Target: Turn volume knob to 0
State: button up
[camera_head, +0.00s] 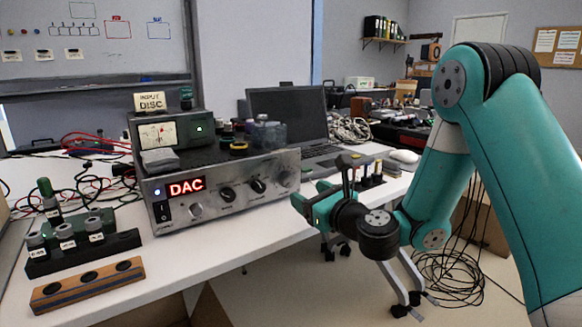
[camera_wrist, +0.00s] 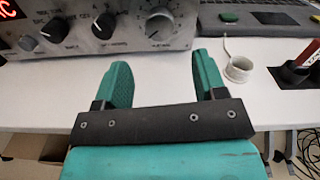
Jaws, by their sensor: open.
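The amplifier (camera_head: 225,205) is a silver-fronted box on the white table, with a red display (camera_head: 187,187) reading "DAC". Its large silver knob (camera_head: 286,178), likely the volume knob, is at the right end of the front. In the wrist view this knob (camera_wrist: 159,22) has a dial scale around it; its exact setting is too blurred to read. My gripper (camera_head: 312,202) is in front of the amplifier's right end. In the wrist view my gripper (camera_wrist: 162,68) is open and empty, its two teal fingers pointing toward the silver knob and apart from it.
Two black knobs (camera_head: 257,186) (camera_head: 227,194) sit left of the silver knob. A laptop (camera_head: 290,115) stands behind the amplifier. A white cup-like piece (camera_wrist: 239,69) lies right of my fingers. A wooden block with holes (camera_head: 88,284) lies at front left.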

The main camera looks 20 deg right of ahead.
aim_at(290, 183)
jog(key=p+x, duration=0.6)
jog(key=shift+r, duration=0.3)
jog(key=shift+w+a+f+p, duration=0.2)
jog(key=shift+w+p, duration=0.5)
jog(key=shift+p, duration=0.25)
jog(key=shift+w+f, duration=0.1)
jog(key=shift+f, duration=0.05)
